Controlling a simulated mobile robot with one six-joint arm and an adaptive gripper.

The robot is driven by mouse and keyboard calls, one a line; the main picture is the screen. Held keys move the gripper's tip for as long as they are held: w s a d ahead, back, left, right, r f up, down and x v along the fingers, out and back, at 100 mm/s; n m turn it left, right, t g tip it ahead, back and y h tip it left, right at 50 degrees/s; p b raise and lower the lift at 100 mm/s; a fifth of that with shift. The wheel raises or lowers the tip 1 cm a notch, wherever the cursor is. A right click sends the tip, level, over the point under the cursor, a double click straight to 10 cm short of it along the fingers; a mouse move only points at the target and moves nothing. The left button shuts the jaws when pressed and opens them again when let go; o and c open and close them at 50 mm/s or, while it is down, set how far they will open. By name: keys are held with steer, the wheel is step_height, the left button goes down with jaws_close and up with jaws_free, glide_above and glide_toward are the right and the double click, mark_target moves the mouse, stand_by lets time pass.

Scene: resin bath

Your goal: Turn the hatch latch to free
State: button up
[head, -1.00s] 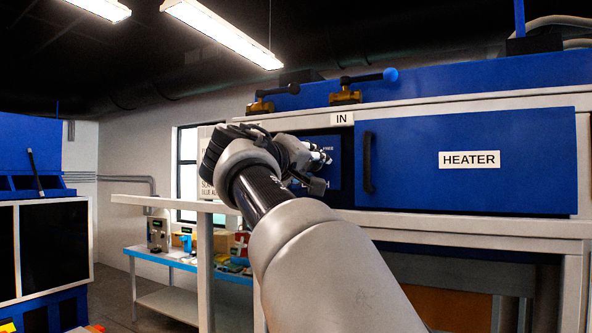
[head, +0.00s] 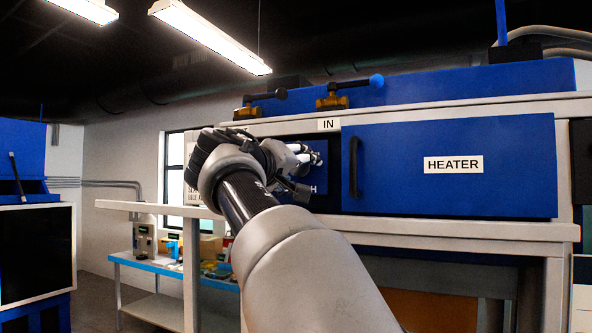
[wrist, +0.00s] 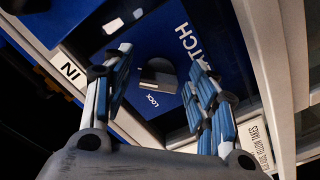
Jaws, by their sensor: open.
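The hatch latch (wrist: 158,76) is a grey knob on a blue panel lettered HATCH, with a LOCK mark beside it in the wrist view. The knob shows between my fingers. The blue panel (head: 319,179) shows behind my gripper in the head view, left of the heater door; the knob is hidden there. I cannot tell whether the fingers touch the knob.
The blue heater door (head: 450,190) with a dark handle (head: 353,167) is just right of my gripper. An IN label (head: 328,124) and two brass valves sit above. A pale ledge (head: 470,230) runs below. A blue-topped bench (head: 150,263) stands at the lower left.

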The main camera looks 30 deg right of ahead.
steer(key=v, duration=1.2)
stand_by(0.3)
